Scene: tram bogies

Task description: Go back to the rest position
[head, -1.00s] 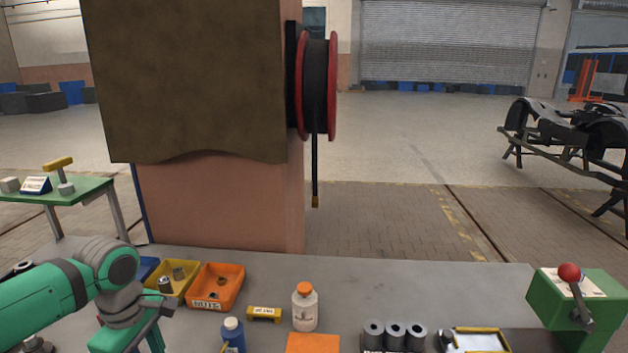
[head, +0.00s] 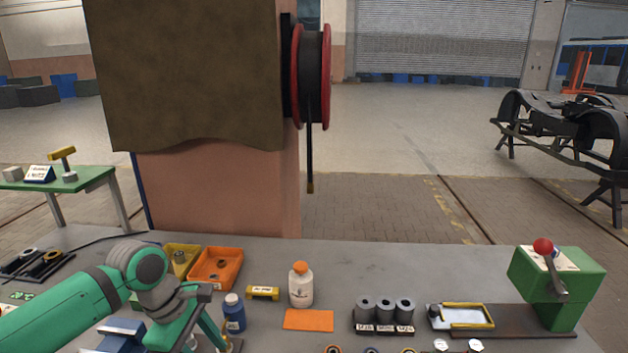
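My green and grey arm reaches in from the lower left of the head view. My gripper (head: 200,332) is at its end, low over the grey bench (head: 370,262), beside a blue bottle (head: 234,315). The fingertips are partly cut off and crowded by bench items, so whether they are open or shut is unclear. I see nothing clearly held.
Yellow (head: 182,258) and orange (head: 217,268) bins stand behind the arm. A white bottle with an orange cap (head: 301,287), an orange mat (head: 308,320), grey cylinders (head: 385,309) and a green lever press (head: 560,285) are to the right. The bench's back middle is clear.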

